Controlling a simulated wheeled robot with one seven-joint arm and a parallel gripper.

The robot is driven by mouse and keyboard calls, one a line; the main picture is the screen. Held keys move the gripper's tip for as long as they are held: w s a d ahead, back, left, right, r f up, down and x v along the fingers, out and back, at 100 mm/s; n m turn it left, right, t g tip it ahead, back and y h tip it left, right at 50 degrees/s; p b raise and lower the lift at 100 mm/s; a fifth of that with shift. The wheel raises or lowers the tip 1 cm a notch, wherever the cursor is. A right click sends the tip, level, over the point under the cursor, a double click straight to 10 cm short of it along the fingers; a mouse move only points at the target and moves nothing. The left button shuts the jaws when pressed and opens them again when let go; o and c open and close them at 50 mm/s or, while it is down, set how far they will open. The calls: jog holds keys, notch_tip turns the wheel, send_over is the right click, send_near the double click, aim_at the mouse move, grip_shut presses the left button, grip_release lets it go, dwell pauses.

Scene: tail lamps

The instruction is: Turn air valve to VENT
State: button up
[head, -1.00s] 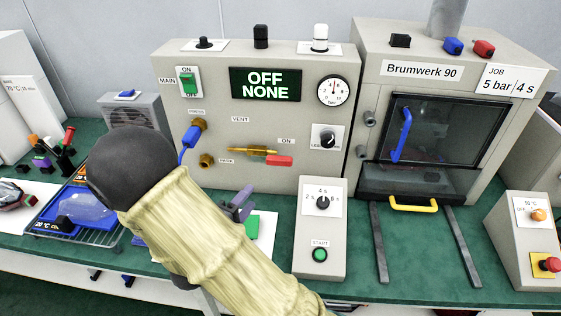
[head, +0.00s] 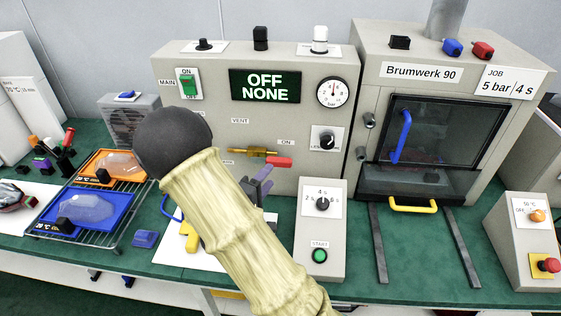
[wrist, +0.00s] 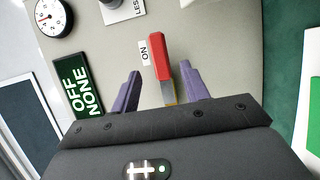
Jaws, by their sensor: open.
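The air valve is a brass body (head: 250,152) with a red lever (head: 280,162) on the grey panel. The lever points right, below the ON label (head: 287,142); the VENT label (head: 240,121) is above the brass body. My gripper (head: 262,182) is open, its purple fingers just below the lever in the head view. In the wrist view the red lever (wrist: 160,57) shows between the spread fingers of my gripper (wrist: 160,70), beside the ON label. I cannot tell how deep the fingers reach. My arm hides the panel left of the valve.
The timer box (head: 320,235) with its green START button stands right of my arm. A press with a blue door handle (head: 402,133) is further right. Orange (head: 140,172) and blue (head: 122,215) trays lie on a rack at left. The panel display (head: 265,85) reads OFF NONE.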

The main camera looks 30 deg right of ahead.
aim_at(278, 165)
jog(key=x, duration=0.8)
jog(key=shift+w+d+p, duration=0.1)
jog(key=shift+p, duration=0.25)
grip_shut()
